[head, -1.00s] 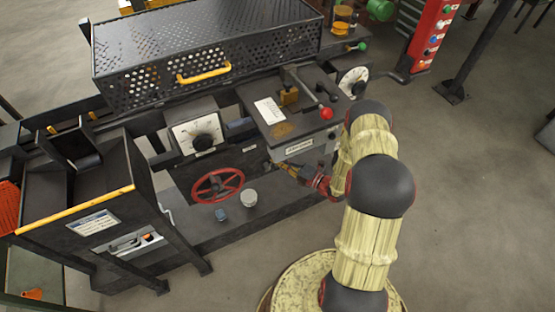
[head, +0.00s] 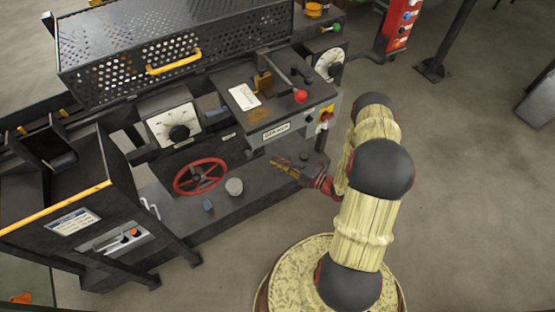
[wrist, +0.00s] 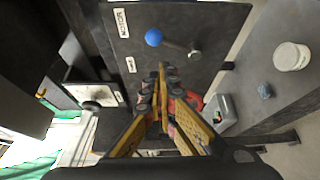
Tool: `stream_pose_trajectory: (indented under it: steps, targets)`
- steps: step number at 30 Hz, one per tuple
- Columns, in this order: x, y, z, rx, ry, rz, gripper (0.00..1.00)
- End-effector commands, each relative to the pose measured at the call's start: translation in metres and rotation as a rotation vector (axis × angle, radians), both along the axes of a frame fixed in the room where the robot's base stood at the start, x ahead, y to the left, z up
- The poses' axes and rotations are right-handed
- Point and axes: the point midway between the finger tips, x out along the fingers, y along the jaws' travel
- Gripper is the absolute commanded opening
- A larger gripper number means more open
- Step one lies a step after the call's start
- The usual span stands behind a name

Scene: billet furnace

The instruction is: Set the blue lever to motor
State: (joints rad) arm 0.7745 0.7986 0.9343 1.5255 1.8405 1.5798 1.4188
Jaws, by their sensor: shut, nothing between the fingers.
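In the wrist view the blue lever has a blue ball knob (wrist: 153,37) on a thin shaft running right to a round grey hub (wrist: 195,55) on a dark panel. A white label reading MOTOR (wrist: 121,22) is left of the knob; a second small label (wrist: 131,64), unreadable, sits below it. The knob lies nearer the MOTOR label's height than the second label's, between the two. My gripper (wrist: 167,72) is shut and empty, its tips below the knob and apart from it. In the head view my gripper (head: 276,161) is beside the machine's front; the lever is not visible there.
The machine carries a red-knobbed lever (head: 300,96), a red handwheel (head: 200,177) and a white dial (head: 172,126). A white cup (head: 234,186) and small blue object (head: 208,205) stand on the lower shelf. Open floor lies to the right.

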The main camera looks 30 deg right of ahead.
Motion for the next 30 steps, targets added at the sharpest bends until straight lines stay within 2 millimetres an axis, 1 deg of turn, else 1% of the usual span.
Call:
stream_pose_trajectory:
  steps: [11, 15, 17, 19, 21, 23, 24, 26, 29, 30]
  targets:
    - [0.000, 0.000, 0.000, -0.003, -0.002, 0.000, 0.00]
    - [0.000, 0.000, -0.003, -0.075, -0.030, 0.004, 0.00]
    - [-0.004, 0.006, -0.008, -0.140, -0.049, 0.032, 0.00]
    - [-0.018, 0.025, -0.017, -0.225, -0.072, 0.107, 0.00]
    - [-0.040, 0.049, -0.023, -0.304, -0.103, 0.208, 0.00]
    - [-0.058, 0.067, -0.023, -0.373, -0.145, 0.303, 0.00]
    - [-0.068, 0.075, -0.019, -0.423, -0.183, 0.365, 0.00]
    - [-0.082, 0.085, -0.009, -0.503, -0.249, 0.461, 0.00]
    - [-0.104, 0.098, 0.013, -0.644, -0.386, 0.639, 0.00]
    - [-0.112, 0.103, 0.023, -0.702, -0.450, 0.715, 0.00]
